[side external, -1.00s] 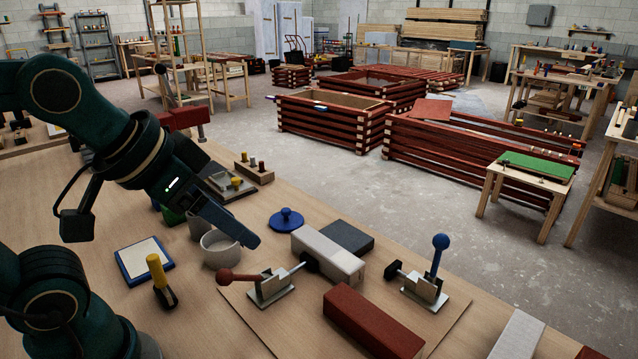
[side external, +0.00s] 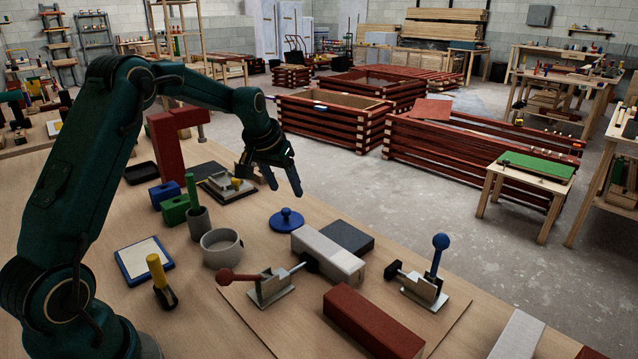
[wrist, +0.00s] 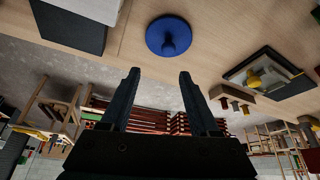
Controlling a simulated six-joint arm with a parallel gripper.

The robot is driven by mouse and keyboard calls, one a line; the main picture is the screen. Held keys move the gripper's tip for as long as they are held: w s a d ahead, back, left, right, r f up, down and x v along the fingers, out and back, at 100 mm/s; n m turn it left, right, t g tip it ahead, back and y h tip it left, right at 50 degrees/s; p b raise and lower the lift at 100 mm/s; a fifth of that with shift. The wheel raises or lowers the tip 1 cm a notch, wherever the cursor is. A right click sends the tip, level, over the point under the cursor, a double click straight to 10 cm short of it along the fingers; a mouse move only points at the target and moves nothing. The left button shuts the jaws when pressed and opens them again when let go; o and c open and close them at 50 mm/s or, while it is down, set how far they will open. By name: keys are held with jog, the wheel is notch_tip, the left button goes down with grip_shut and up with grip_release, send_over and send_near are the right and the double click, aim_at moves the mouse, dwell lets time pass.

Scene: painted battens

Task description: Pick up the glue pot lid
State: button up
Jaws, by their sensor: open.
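The glue pot lid (side external: 286,220) is a blue disc with a round knob on top. It lies on the wooden bench, to the right of an open grey pot (side external: 222,247), which is probably the glue pot. My gripper (side external: 284,190) is above and behind the lid in the side view, fingers pointing down, apart from it. In the wrist view the lid (wrist: 169,37) lies beyond the fingertips, near the top centre. My gripper (wrist: 159,75) is open there, with nothing between its fingers.
A white batten (side external: 327,256) and a dark grey block (side external: 346,236) lie close to the lid's right. Red-handled (side external: 270,287) and blue-handled (side external: 424,282) clamps stand nearer the front. A red clamp-like block (side external: 166,150) stands behind left. Bench left of the lid is partly clear.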

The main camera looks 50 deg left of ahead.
aim_at(285, 209)
jog(key=f, duration=0.1)
jog(key=a+f, duration=0.1)
jog(key=shift+s+f+g, duration=0.3)
jog(key=shift+s, duration=0.1)
jog(key=shift+x, duration=2.3)
grip_shut()
